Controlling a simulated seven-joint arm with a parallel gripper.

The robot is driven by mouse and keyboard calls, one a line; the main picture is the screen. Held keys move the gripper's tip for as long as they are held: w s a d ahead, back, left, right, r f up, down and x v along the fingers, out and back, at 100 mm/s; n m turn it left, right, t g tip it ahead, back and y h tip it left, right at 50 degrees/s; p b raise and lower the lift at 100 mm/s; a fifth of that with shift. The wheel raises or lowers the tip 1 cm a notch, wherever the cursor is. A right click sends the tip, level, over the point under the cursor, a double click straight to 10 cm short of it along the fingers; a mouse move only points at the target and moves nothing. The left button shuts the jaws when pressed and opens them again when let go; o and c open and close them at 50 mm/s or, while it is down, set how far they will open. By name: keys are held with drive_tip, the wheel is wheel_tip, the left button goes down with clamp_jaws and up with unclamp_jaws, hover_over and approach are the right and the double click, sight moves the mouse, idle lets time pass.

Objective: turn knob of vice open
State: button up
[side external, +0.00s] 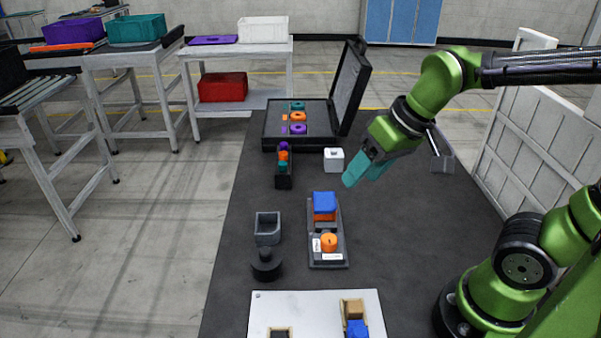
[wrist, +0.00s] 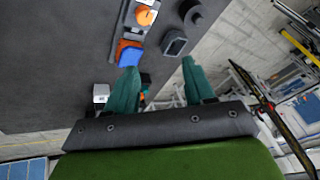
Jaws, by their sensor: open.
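The vice is a long dark grey fixture (side external: 342,225) on the table. An orange round knob (side external: 329,242) sits at its near end between white labels. A blue block (side external: 325,200) with orange below it sits at its far end. In the wrist view, the knob (wrist: 146,17) is at the top and the blue block (wrist: 130,57) is close to the left fingertip in the picture. My gripper (side external: 363,175) has teal fingers and is above the table, to the right of and beyond the vice. In the wrist view, my gripper (wrist: 159,65) is open and empty.
A grey open box (side external: 267,228) and a black round part (side external: 266,266) stand left of the vice. A white cube (side external: 334,160), a rack of coloured rings (side external: 283,168) and an open black case (side external: 345,95) lie beyond. A white board (side external: 300,310) is in front.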

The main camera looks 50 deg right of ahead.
sight(329, 238)
drive_tip(key=shift+o, duration=0.5)
drive_tip(key=w+n+g, duration=0.1)
drive_tip(key=n, duration=0.2)
drive_tip(key=w+a+f+n+g+h, duration=0.1)
drive_tip(key=w+n, duration=0.1)
drive_tip(key=w+f+n+g, duration=0.1)
drive_tip(key=w+n, duration=0.1)
drive_tip(key=n, duration=0.1)
drive_tip(key=shift+a+f+n+g, duration=0.2)
drive_tip(key=shift+a+n+g, duration=0.1)
drive_tip(key=shift+a+g, duration=0.1)
drive_tip(key=f+n, duration=0.1)
drive_tip(key=f, duration=0.4)
drive_tip(key=f+n, duration=0.2)
drive_tip(key=f, duration=0.3)
drive_tip(key=f+n+g+h, duration=0.1)
drive_tip(key=f+n, duration=0.1)
drive_tip(key=f, duration=0.4)
drive_tip(key=shift+w+d, duration=0.25)
drive_tip(key=shift+w, duration=0.15)
drive_tip(key=c, duration=1)
